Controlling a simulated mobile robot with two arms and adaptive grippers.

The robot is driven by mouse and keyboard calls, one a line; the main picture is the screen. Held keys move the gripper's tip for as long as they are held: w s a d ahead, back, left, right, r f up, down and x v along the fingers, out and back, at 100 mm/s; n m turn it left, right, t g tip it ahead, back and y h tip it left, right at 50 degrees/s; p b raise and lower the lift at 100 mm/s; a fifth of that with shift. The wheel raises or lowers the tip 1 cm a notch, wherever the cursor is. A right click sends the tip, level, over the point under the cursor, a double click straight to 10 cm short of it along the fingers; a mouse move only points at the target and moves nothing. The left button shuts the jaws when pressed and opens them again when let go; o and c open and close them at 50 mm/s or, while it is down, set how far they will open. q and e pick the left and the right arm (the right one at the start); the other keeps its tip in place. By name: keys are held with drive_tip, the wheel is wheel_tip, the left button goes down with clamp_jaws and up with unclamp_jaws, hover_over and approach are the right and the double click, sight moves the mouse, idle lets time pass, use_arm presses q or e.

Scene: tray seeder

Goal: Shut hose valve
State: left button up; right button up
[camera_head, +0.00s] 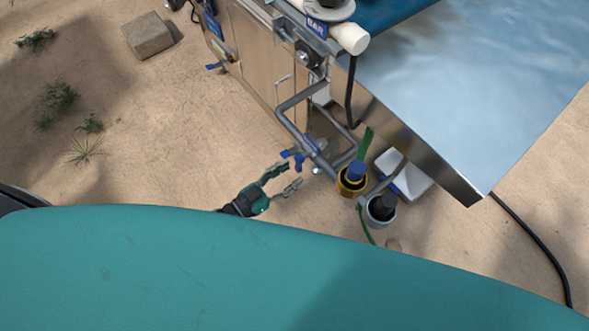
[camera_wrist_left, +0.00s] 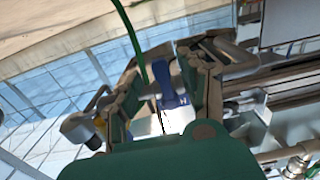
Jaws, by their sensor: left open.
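The hose valve's blue handle (camera_head: 298,161) sits on a grey metal pipe (camera_head: 297,133) at the side of the tray seeder. My left gripper (camera_head: 287,178) is open, just below and left of the handle in the head view. In the left wrist view the blue handle (camera_wrist_left: 170,88) shows between the two spread fingers, and a thin green hose (camera_wrist_left: 132,35) passes above it. I cannot tell whether a finger touches the handle. My right gripper is not in view.
The seeder's metal tray (camera_head: 470,85) overhangs at the right. A yellow-ringed fitting (camera_head: 352,183), a grey fitting (camera_head: 381,209) and a white box (camera_head: 408,177) stand below it. A second blue handle (camera_head: 217,66) is farther left. Sandy ground left of the gripper is free.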

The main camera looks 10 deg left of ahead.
use_arm(q)
drive_tip(key=v, duration=0.9)
drive_tip(key=shift+a, duration=0.2)
drive_tip(key=shift+s, duration=0.15)
